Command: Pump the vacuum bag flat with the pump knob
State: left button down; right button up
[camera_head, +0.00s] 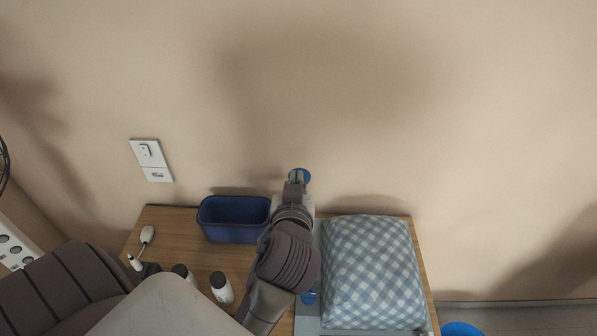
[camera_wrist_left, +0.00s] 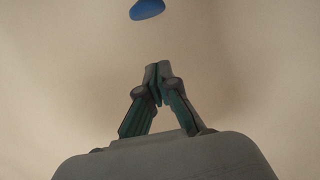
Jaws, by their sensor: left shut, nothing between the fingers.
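The vacuum bag (camera_head: 372,268) is puffed up, with a blue-and-white check, and lies on a grey base (camera_head: 311,318) at the right of the wooden table. The blue pump knob (camera_head: 306,174) shows in the head view at the tip of my left gripper (camera_head: 297,177), left of the bag's far end. In the left wrist view the knob (camera_wrist_left: 147,9) appears beyond the fingertips, with a gap in the picture. My left gripper (camera_wrist_left: 157,73) is shut and empty. My left arm hides what lies below the knob. My right gripper is not in view.
A dark blue bin (camera_head: 233,222) stands at the table's back, left of my arm. White bottles (camera_head: 222,288) stand in front of it. A small white item (camera_head: 147,235) lies at the left. The wall (camera_head: 450,130) rises behind the table (camera_head: 168,222).

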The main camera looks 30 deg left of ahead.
pick_arm(q)
jog(key=p+x, duration=0.3)
jog(key=x, duration=0.5)
jog(key=shift+w+a, duration=0.25)
notch_tip(320, 180, down, 3)
jog(key=shift+s+d+r, duration=0.1)
jog(key=shift+s+d+f+p, duration=0.1)
jog(key=shift+f+p, duration=0.2)
jog(key=shift+f, duration=0.3)
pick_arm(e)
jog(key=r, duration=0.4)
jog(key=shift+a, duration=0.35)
pick_arm(q)
notch_tip(320, 180, down, 8)
jog(key=b, duration=0.7)
jog(key=shift+r, duration=0.25)
jog(key=shift+f+b, duration=0.45)
jog(key=shift+b, duration=0.05)
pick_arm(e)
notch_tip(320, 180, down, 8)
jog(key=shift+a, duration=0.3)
